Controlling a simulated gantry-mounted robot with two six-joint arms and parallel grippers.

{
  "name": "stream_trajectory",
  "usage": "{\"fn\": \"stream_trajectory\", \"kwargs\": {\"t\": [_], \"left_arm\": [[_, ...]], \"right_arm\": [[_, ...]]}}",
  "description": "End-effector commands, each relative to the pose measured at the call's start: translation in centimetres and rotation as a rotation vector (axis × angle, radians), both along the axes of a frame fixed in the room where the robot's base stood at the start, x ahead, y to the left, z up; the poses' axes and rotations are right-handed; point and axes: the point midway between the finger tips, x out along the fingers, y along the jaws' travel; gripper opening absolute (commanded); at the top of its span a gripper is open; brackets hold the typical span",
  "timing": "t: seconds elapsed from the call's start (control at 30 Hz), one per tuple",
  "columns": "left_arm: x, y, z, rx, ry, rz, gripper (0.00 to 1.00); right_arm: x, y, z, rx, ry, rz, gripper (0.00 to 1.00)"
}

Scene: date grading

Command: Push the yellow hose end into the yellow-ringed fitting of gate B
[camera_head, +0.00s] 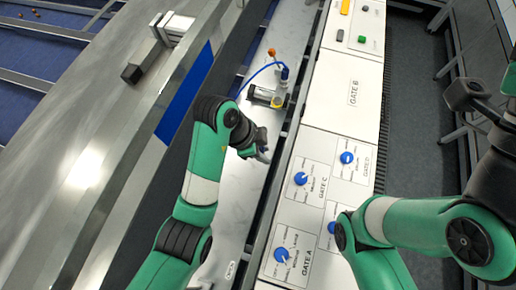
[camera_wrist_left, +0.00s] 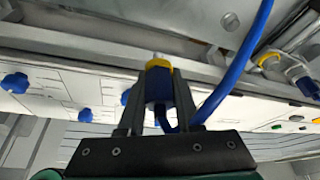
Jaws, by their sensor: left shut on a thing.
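My left gripper (camera_wrist_left: 158,82) is shut on a blue hose end with a yellow band (camera_wrist_left: 158,63), which points away from the wrist. In the head view my left gripper (camera_head: 262,153) is over the pale strip beside the panels; the held end cannot be made out there. The yellow-ringed fitting (camera_head: 278,101) is on a short dark-and-metal body, beyond the gripper and apart from it. A yellow ring also shows at upper right in the left wrist view (camera_wrist_left: 270,60). My right arm is at the right; its jaws are unclear.
A blue hose (camera_head: 258,72) arches beside the fitting, near a blue-and-white connector (camera_head: 284,73) and an orange tip (camera_head: 271,52). A metal rail stands left of the strip.

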Motion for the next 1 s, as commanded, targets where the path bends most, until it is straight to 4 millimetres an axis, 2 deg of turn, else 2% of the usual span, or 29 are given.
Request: {"fn": "stream_trajectory", "kwargs": {"t": [0.8,1.0], "left_arm": [[-1.9,-6.4,1.1,-0.001,-0.001,-0.002,0.00],[-2.2,-7.4,1.3,0.000,-0.001,0.000,0.00]], "right_arm": [[0.0,0.0,0.0,0.000,0.000,0.000,0.00],[0.0,0.0,0.0,0.000,0.000,0.000,0.00]]}}
